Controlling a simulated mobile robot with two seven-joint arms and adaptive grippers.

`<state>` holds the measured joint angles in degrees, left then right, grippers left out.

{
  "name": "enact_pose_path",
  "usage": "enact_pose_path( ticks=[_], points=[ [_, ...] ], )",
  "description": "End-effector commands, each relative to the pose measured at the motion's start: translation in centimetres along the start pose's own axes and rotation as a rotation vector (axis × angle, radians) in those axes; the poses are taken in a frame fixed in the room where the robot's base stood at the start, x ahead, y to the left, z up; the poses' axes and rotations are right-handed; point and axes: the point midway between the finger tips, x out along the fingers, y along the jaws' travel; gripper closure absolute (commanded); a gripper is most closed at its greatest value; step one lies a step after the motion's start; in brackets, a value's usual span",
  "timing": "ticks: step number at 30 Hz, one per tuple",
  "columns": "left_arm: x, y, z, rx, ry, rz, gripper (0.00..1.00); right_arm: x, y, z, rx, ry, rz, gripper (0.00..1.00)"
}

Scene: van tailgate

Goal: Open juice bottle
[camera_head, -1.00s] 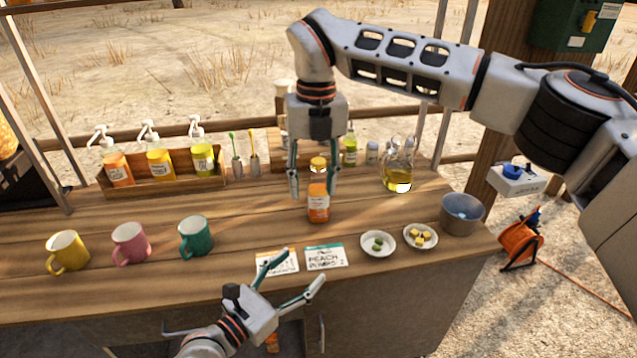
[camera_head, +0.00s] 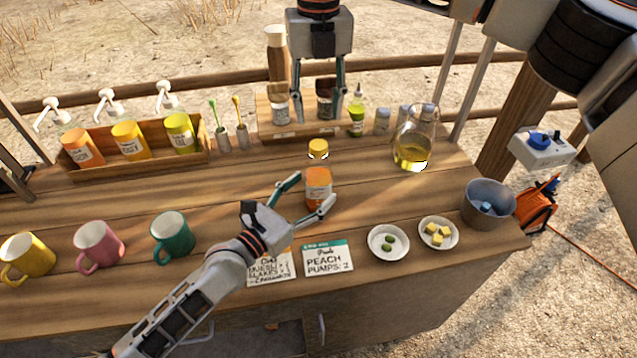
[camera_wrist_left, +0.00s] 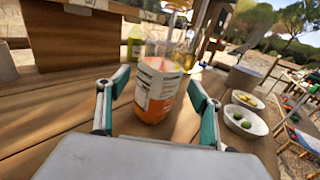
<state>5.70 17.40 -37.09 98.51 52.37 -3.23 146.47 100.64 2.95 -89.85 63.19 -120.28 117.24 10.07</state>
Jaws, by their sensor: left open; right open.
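The juice bottle (camera_head: 318,188) stands upright on the wooden counter, with an orange label and a yellow-orange cap (camera_head: 318,146) at its top. My left gripper (camera_head: 307,197) is open with its fingers on either side of the lower bottle. The left wrist view shows the bottle (camera_wrist_left: 156,92) between the two spread fingers (camera_wrist_left: 160,86), with gaps visible beside it. My right gripper (camera_head: 318,110) is open and empty, pointing down above and behind the cap, apart from it.
Yellow, pink and green mugs (camera_head: 172,237) stand at left. Two cards (camera_head: 327,257) and two small dishes (camera_head: 388,242) lie in front. A pump-bottle crate (camera_head: 140,165), a wooden rack (camera_head: 290,128) and a glass jug (camera_head: 412,150) stand behind. A metal bucket (camera_head: 487,204) is at right.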

Motion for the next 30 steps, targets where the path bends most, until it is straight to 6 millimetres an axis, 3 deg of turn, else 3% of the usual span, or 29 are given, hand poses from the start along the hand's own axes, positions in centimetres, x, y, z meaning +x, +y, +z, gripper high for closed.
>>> enact_pose_path(
  ticks=[3, 9, 19, 20, 26, 28, 30],
  points=[
    [1.8, 0.0, 0.1, 0.001, -0.002, 0.000, 0.35, 0.0, 0.0, 0.0, 0.000, 0.000, 0.000, 0.59],
    [3.5, 0.0, 0.1, 0.001, -0.001, 0.000, 0.35, 0.0, 0.0, 0.0, 0.000, 0.000, 0.000, 0.59],
    [3.9, 0.0, 0.0, 0.000, 0.000, 0.000, 0.35, 0.0, 0.0, 0.0, 0.000, 0.000, 0.000, 0.59],
    [3.9, 0.0, 0.0, 0.000, 0.000, 0.000, 0.37, 0.0, 0.0, 0.0, 0.000, 0.000, 0.000, 0.59],
    [3.9, 0.0, 0.0, 0.001, 0.000, 0.000, 0.89, 0.0, 0.0, 0.0, 0.000, 0.000, 0.000, 0.59],
    [3.9, 0.0, 0.0, 0.001, 0.000, 0.000, 1.00, 0.0, 0.0, 0.0, 0.000, 0.000, 0.000, 0.59],
    [3.9, 0.0, 0.0, 0.001, 0.000, 0.000, 1.00, 0.0, 0.0, 0.0, 0.008, 0.000, 0.000, 0.59]
  ],
)
